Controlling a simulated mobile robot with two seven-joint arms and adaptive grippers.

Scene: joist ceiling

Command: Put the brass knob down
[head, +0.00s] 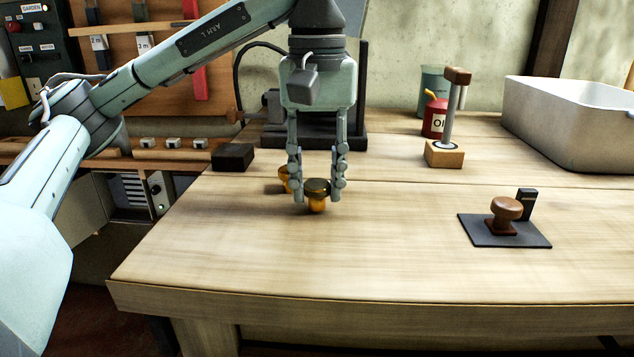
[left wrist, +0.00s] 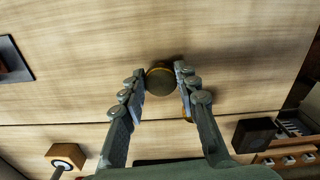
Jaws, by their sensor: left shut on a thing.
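The brass knob (head: 317,196) has a dark, flat round top and a golden lower part. My left gripper (head: 318,192) points straight down, with its fingers on either side of the knob, shut on it. The knob is upright at or just above the wooden bench top; I cannot tell whether it touches. In the left wrist view, the knob (left wrist: 160,82) shows from above between the fingertips (left wrist: 160,78). My right gripper is not in view.
A second brass-coloured piece (head: 284,179) stands just behind and left of the knob, partly hidden by a finger. A black block (head: 233,157) lies farther left. A brown-handled stamp (head: 506,209) sits on a dark pad at right. The bench front (head: 300,260) is clear.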

